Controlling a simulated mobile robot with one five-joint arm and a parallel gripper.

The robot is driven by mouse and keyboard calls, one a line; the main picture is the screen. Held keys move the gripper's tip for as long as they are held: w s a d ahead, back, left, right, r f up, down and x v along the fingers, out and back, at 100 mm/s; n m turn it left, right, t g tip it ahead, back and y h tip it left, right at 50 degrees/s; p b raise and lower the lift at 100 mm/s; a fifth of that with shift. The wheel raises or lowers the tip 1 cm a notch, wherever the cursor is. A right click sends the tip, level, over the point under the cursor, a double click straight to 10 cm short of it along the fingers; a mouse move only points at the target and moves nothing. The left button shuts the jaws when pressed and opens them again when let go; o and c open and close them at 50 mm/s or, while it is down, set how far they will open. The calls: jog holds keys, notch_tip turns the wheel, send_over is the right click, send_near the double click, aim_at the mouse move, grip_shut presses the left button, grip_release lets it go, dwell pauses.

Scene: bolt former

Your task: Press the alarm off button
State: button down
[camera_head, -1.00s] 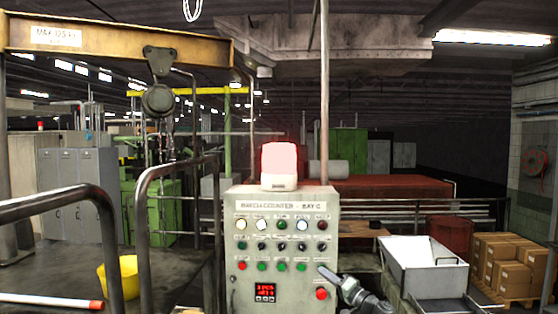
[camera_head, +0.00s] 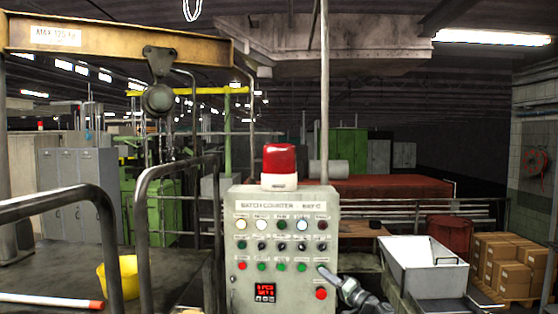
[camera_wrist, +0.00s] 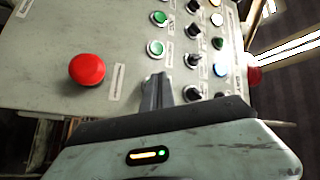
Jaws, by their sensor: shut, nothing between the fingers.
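The grey control panel (camera_head: 235,225) has rows of lamps, switches and push buttons; its small labels are too blurred to read. The bottom row shows a red button (camera_head: 242,266) and several green ones (camera_head: 302,267). My gripper (camera_head: 322,270) is at the right end of that row. In the wrist view my gripper (camera_wrist: 157,82) is shut and empty, its fingertips at the panel face, in line below the green buttons (camera_wrist: 156,48). The fingers cover the row's end position; contact cannot be told. The red beacon (camera_head: 279,160) on top of the panel is unlit.
A large red mushroom button (camera_head: 321,293) sits just below my gripper, and at left in the wrist view (camera_wrist: 87,69). Black switches (camera_wrist: 192,61) lie close beside the fingers. A white bin (camera_head: 425,278) stands right of the panel, a metal railing (camera_head: 145,215) left.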

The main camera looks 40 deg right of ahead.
jog(key=shift+s+a, duration=1.95)
jog(key=shift+s, duration=0.25)
